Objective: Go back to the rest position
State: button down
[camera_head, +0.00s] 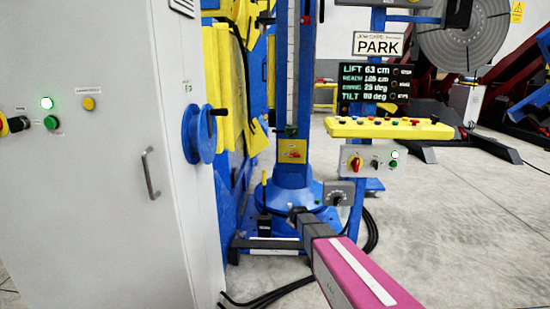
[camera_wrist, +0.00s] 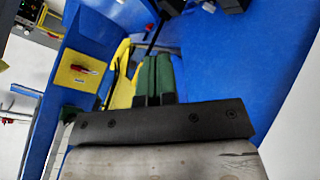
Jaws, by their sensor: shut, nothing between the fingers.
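My gripper (camera_wrist: 154,78) shows in the wrist view as two green fingers side by side, shut with nothing between them. Behind the fingers are a blue surface and a yellow part; I cannot tell whether they touch. In the head view my pink arm reaches in from the lower right toward the blue positioner base (camera_head: 280,198). My gripper is small and dark there, in front of that base. A yellow panel with a red switch (camera_head: 292,151) is on the blue column above; it also shows in the wrist view (camera_wrist: 80,70).
A grey cabinet (camera_head: 105,200) with a handle fills the left. A display (camera_head: 377,83) under a PARK sign (camera_head: 378,44) and a yellow button panel (camera_head: 388,128) stand right of the column. Black cables lie on the floor. The floor at the right (camera_head: 455,210) is clear.

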jog(key=s+d+r+m+g, duration=0.1)
jog(key=s+d+m+g, duration=0.2)
jog(key=s, duration=0.9)
jog(key=s+d+r+m+g+h, duration=0.1)
jog(key=s+d+m+g, duration=0.2)
jog(key=s, duration=0.9)
jog(key=s+d+r+m+g, duration=0.1)
jog(key=s+d+m+g, duration=0.2)
jog(key=s, duration=0.9)
jog(key=shift+d+m+g, duration=0.3)
jog(key=shift+d+m, duration=0.1)
jog(key=shift+m, duration=0.4)
jog(key=c, duration=1.8)
grip_release()
jog(key=shift+s, duration=0.1)
